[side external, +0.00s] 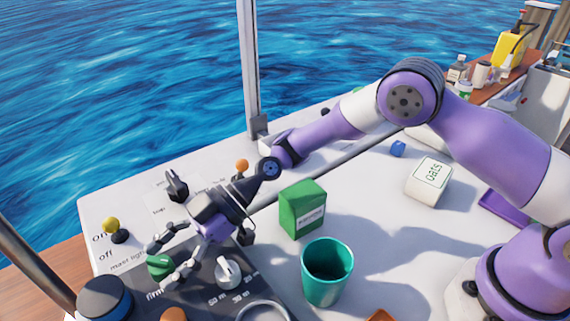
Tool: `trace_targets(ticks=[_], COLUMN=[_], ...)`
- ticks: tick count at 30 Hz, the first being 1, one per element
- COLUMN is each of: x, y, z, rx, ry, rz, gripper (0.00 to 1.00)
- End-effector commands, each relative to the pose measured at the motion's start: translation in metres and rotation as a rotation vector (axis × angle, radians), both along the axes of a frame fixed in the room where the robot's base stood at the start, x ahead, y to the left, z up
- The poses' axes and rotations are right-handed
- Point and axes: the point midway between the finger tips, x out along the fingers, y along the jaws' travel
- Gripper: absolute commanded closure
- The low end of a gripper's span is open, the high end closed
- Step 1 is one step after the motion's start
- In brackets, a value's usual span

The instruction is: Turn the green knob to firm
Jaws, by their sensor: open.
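The green knob (160,266) sits on the dark panel at the lower left, with the printed word "firm" (155,296) just below it. My gripper (168,262) is open, with its fingers spread to either side of the green knob. One finger is at the upper left of the knob and the other at its lower right. I cannot tell whether either finger touches it. The knob's pointer direction is too small to read, and part of the panel around it is hidden by the gripper.
A white knob (228,271) stands close right of the gripper. A dark blue knob (104,298), a yellow-topped lever (111,226) and an orange-topped lever (242,165) are nearby. A green box (302,209), a teal cup (327,271) and an oats container (428,180) stand to the right.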

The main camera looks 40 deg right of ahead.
Motion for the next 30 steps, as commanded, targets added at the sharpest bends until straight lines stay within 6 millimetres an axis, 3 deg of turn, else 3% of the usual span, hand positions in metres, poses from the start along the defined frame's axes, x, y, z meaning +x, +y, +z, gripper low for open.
trace_targets(ticks=[2,6,29,30], x=[0.0001,0.0001,-0.0019,-0.0019], y=[-0.0002,-0.0004,0.0001,0.0001], z=[0.0001,0.0002,0.0002,0.0003], rx=[0.0,-0.001,0.0,0.0], ry=[0.0,0.0,0.0,0.0], rz=[0.0,0.0,-0.134,-0.134], gripper=[0.3,0.99,1.0,0.55])
